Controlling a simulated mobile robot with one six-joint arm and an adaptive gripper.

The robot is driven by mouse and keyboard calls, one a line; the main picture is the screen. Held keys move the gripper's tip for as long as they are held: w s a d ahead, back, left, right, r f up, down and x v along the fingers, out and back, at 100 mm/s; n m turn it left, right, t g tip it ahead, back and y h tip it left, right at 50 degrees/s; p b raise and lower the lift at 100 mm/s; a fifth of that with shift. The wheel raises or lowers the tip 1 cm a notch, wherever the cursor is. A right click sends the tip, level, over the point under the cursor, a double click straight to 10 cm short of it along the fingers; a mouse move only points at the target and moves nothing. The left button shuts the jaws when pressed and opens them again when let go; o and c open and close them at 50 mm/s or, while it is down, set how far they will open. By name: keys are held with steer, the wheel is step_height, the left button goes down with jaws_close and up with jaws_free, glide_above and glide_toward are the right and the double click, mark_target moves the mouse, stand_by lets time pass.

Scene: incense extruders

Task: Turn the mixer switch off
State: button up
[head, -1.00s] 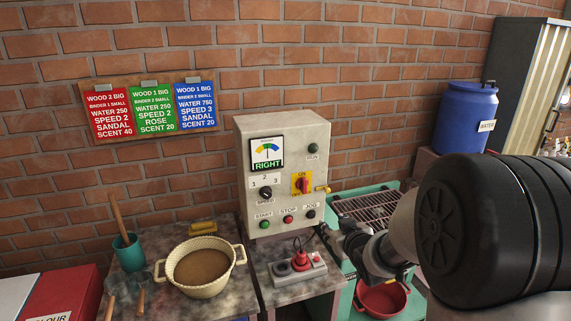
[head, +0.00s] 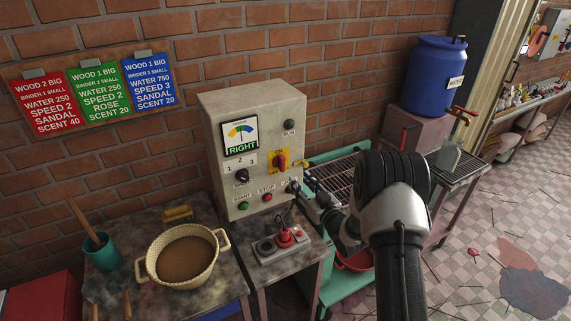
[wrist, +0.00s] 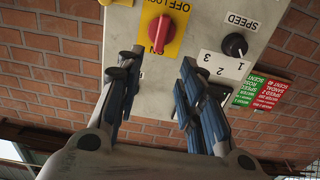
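The mixer switch is a red handle on a yellow plate (head: 281,162), on the front of a beige control box (head: 208,130). In the wrist view, seen upside down, the red handle (wrist: 160,34) stands lengthwise, with the ON label at its lower end and OFF and LOCK lettering at the upper end. My gripper (head: 303,188) is at the box's lower right front, below the switch in the head view. In the wrist view my gripper (wrist: 160,82) has its two fingers wide apart, empty, with the handle ahead between their lines and not touched.
A speed knob (head: 242,176) and start and stop buttons are nearby on the box. Below stands a small red-topped controller (head: 286,237) on the stone table. A cream pot (head: 152,262) is at left. A green rack table (head: 330,156) and blue barrel (head: 432,75) are at right.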

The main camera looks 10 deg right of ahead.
mark_target(283, 162)
steer(key=x, duration=1.1)
steer(key=shift+w+a, duration=0.1)
steer(key=shift+w, duration=0.25)
jaws_close()
